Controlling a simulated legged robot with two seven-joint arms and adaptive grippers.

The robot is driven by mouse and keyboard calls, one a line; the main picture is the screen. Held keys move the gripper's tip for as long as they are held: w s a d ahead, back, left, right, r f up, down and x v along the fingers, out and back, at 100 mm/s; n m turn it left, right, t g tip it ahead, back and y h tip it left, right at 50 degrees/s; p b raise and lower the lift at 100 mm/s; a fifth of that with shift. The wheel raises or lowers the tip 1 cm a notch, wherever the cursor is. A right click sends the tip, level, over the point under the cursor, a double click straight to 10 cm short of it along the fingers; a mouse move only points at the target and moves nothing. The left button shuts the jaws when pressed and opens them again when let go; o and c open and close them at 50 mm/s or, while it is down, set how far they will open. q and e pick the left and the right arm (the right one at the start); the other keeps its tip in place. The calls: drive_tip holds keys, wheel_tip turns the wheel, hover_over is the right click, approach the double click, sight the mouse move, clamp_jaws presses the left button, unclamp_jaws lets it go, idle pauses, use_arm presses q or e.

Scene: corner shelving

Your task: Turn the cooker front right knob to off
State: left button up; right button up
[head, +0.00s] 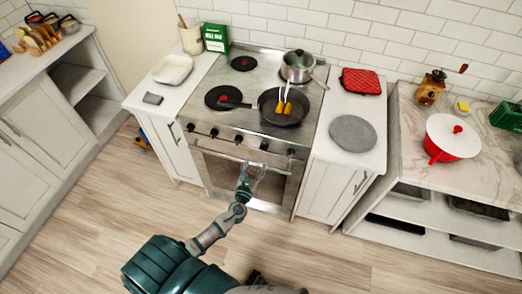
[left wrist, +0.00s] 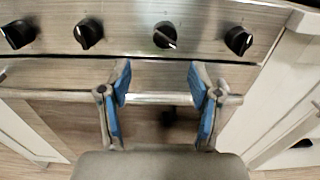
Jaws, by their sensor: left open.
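The cooker (head: 230,148) has a row of several black knobs along its steel front panel. The rightmost knob (head: 291,152) also shows in the left wrist view (left wrist: 238,40), at the right end of the panel. No label tells which knob is the front right one. My left gripper (head: 253,172) is open and empty, in front of the oven door below the knobs. In the left wrist view its blue-padded fingers (left wrist: 159,78) stand wide apart, touching no knob.
The oven handle bar (left wrist: 160,98) runs across behind my fingers. White cabinets flank the cooker; the floor in front is clear.

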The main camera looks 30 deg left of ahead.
sight(263, 149)
use_arm(q)
drive_tip(key=x, duration=0.8)
drive_tip(key=shift+w, duration=0.25)
drive_tip(key=shift+d+r, duration=0.1)
drive_tip(key=shift+d, duration=0.45)
drive_tip(key=c, duration=1.1)
drive_tip(key=shift+a, duration=0.2)
drive_tip(key=shift+c, duration=0.2)
